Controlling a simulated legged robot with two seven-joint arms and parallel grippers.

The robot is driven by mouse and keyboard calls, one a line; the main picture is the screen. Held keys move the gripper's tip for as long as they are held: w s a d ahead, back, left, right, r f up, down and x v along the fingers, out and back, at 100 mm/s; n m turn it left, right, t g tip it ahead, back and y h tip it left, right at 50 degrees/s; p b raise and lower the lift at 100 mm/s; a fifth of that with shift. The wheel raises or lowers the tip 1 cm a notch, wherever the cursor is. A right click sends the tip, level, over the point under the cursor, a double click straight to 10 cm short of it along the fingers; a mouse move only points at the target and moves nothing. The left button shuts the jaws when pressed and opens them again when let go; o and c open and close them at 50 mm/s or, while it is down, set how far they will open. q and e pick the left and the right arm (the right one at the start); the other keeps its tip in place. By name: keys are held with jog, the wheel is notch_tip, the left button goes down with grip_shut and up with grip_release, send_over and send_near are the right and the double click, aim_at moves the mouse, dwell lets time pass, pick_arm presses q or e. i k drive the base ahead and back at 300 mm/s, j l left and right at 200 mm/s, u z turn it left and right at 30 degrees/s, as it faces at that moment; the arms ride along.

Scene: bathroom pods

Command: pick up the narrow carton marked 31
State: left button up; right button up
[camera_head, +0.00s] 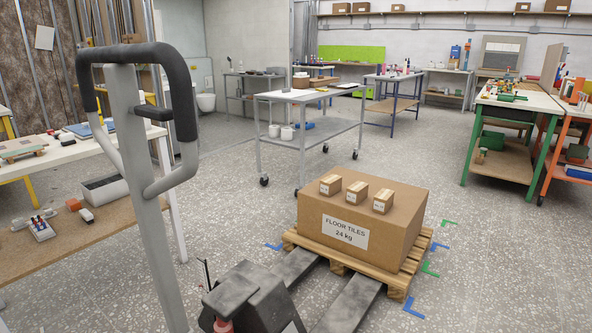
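Three small brown cartons stand in a slanting row on top of a large cardboard box (395,237) labelled "FLOOR TILES 24 kg". They are the left carton (330,184), the middle carton (357,193) and the right carton (383,201). Each has a pale label on its front, too small to read, so I cannot tell which is marked 31. The three stand apart with small gaps. Neither of my grippers is in view.
The large box sits on a wooden pallet (398,283). A pallet jack (243,302) stands in front with its forks toward the pallet; its tall handle (138,130) fills the left foreground. A wheeled table (307,97) stands behind.

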aim_at(356, 194)
jog(key=i+l+u, duration=0.4)
jog(key=l, duration=0.7)
jog(key=i+l+u, duration=0.1)
jog(key=l+u, duration=0.3)
jog(key=l, duration=0.7)
jog(key=l+u, duration=0.4)
jog(key=l, duration=0.8)
